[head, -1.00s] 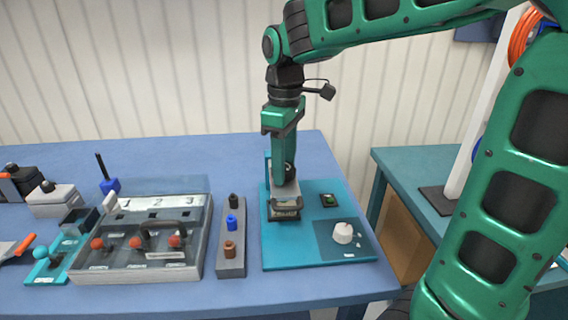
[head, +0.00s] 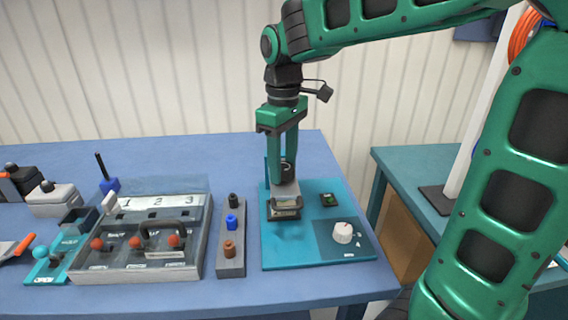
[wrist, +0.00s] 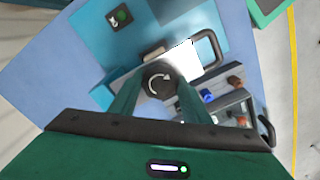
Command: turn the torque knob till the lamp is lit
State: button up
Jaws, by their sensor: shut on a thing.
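The torque knob (wrist: 159,82) is a dark round cap with a white curved arrow on its top. In the wrist view it sits between the fingers of my gripper (wrist: 160,92), which is shut on it. In the head view my gripper (head: 287,170) points straight down over the left part of the teal board, and the knob (head: 288,172) shows dark between the fingers, above a pale block (head: 285,207). The lamp (head: 329,200) is a small green spot on a black square, right of my gripper. It also shows green in the wrist view (wrist: 121,16); I cannot tell if it is lit.
A white dial (head: 343,232) stands on the teal board (head: 290,257), right of my gripper. A grey strip (head: 231,263) with several coloured posts lies to its left. Further left is a grey panel (head: 130,275) with red-knobbed levers and a dark handle. The board's front is clear.

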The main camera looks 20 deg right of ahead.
jog(key=m, duration=0.5)
jog(key=shift+w+r, duration=0.1)
jog(key=shift+w, duration=0.05)
jog(key=m, duration=0.5)
jog(key=shift+m, duration=0.3)
dwell(0.3)
jog(key=o, duration=1)
jog(key=shift+o, duration=0.3)
